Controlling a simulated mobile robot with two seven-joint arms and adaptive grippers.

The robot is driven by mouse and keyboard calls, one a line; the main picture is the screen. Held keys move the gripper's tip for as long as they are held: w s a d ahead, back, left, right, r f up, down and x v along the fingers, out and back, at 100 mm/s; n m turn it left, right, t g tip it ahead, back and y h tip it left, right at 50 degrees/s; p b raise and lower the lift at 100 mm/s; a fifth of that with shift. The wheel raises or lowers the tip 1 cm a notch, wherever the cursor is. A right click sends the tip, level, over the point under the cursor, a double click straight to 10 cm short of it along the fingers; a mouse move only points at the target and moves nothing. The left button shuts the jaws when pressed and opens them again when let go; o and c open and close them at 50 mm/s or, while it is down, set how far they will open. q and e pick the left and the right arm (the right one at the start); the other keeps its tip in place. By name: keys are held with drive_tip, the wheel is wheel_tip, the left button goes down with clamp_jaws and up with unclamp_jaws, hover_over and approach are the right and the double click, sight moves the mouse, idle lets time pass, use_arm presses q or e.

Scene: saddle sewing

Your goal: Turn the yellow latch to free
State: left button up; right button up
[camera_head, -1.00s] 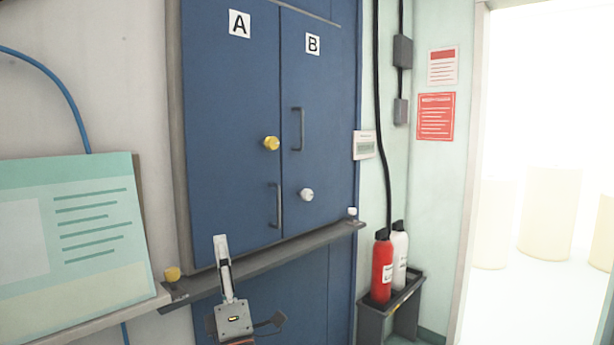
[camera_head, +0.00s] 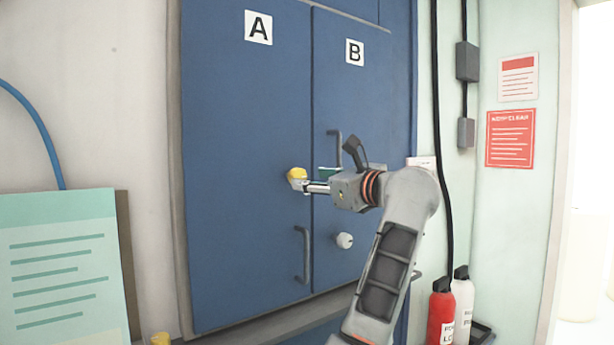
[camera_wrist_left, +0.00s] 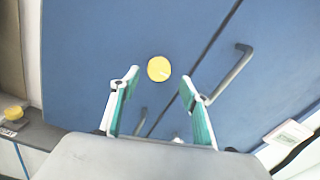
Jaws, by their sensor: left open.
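The yellow latch (camera_head: 297,174) is a round knob on blue door A (camera_head: 240,130), near its right edge. It also shows in the left wrist view (camera_wrist_left: 159,69), ahead of the gap between my fingertips. My left gripper (camera_head: 314,184) is at the latch, just right of it, and overlaps its lower right edge in the head view. Its two green-lined fingers are spread open in the left wrist view (camera_wrist_left: 159,84), with nothing held. Whether a finger touches the latch I cannot tell. My right gripper is not in view.
Door B (camera_head: 365,100) has a grey handle (camera_head: 334,147) close to my gripper and a white knob (camera_head: 344,240) below it. Door A has a grey handle (camera_head: 304,255) below the latch. Red (camera_head: 440,315) and white (camera_head: 462,305) bottles stand at the lower right.

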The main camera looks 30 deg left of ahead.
sight(301, 177)
use_arm(q)
drive_tip(key=p+x, duration=0.1)
drive_tip(key=x, duration=0.5)
drive_tip(key=shift+a, duration=0.4)
drive_tip(key=c, duration=1.1)
